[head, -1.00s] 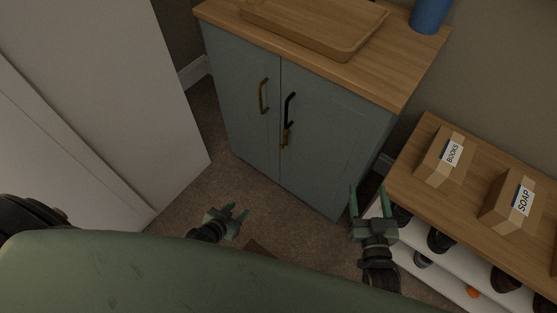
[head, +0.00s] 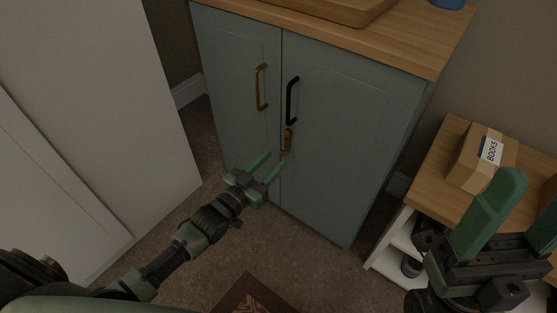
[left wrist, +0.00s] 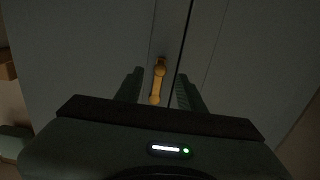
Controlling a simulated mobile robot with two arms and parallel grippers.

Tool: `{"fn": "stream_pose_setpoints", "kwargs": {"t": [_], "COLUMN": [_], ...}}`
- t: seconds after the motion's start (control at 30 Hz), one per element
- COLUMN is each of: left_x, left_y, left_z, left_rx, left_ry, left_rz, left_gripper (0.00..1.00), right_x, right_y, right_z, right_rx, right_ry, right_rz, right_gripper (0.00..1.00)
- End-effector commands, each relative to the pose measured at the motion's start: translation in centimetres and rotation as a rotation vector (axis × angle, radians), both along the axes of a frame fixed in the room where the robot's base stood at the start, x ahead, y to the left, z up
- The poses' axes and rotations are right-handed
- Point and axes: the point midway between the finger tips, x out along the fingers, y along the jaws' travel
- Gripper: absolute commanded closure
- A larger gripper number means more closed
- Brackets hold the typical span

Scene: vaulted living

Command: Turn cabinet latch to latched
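The grey-blue cabinet (head: 345,130) stands ahead with both doors closed. A small brass latch (head: 288,139) sits by the door seam, below the black handle. It also shows in the left wrist view (left wrist: 157,84), a bar lying roughly upright in the picture. My left gripper (head: 272,160) is open and empty, just below and in front of the latch. In the left wrist view its two fingers stand on either side of the latch in the picture; I cannot tell whether they touch it. My right gripper (head: 531,192) is open and empty at the right.
A brass handle (head: 261,88) is on the left door and a black handle (head: 292,101) on the right door. A low shelf (head: 448,150) with a box marked BOOKS (head: 480,158) stands at right. A white panel (head: 110,100) stands at left.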

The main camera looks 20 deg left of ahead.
Motion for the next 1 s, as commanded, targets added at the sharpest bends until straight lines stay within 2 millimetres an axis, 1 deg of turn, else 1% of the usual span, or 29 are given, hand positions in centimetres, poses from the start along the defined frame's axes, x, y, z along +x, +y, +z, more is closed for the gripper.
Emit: {"fn": "stream_pose_setpoints", "kwargs": {"t": [0.03, 0.2, 0.33, 0.57, 0.6, 0.67, 0.7, 1.0], "left_x": [0.9, 2.6, 3.1, 3.1, 3.1, 3.1, 3.1, 3.1], "left_y": [-0.3, -1.0, -1.1, -1.1, -1.1, -1.1, -1.1, -1.1], "left_z": [-0.2, -0.2, -0.2, -0.1, -0.1, -0.1, -0.1, -0.1], "left_rx": [0.0, 0.0, 0.001, 0.001, 0.001, 0.001, 0.001, 0.002], "left_ry": [-0.004, -0.001, 0.002, 0.003, 0.003, 0.003, 0.002, 0.002], "left_rz": [0.0, 0.0, 0.001, 0.001, 0.001, 0.001, 0.001, 0.0], "left_gripper": [0.61, 0.61, 0.61, 0.61, 0.72, 0.89, 1.0, 1.0], "right_x": [0.0, 0.1, 0.2, 0.2, 0.2, 0.2, 0.2, 0.2], "right_y": [0.0, 0.0, 0.1, 0.1, 0.1, 0.1, 0.1, 0.1], "right_z": [-0.7, -0.8, -0.8, -0.7, -0.7, -0.7, -0.7, -0.7], "right_rx": [0.0, -0.002, -0.003, -0.003, -0.003, -0.003, -0.003, -0.003], "right_ry": [0.001, -0.012, -0.014, -0.013, -0.013, -0.013, -0.013, -0.013], "right_rz": [0.0, -0.001, -0.001, -0.001, -0.001, -0.001, -0.001, -0.001], "right_gripper": [0.36, 0.36, 0.36, 0.36, 0.36, 0.36, 0.36, 0.36]}}
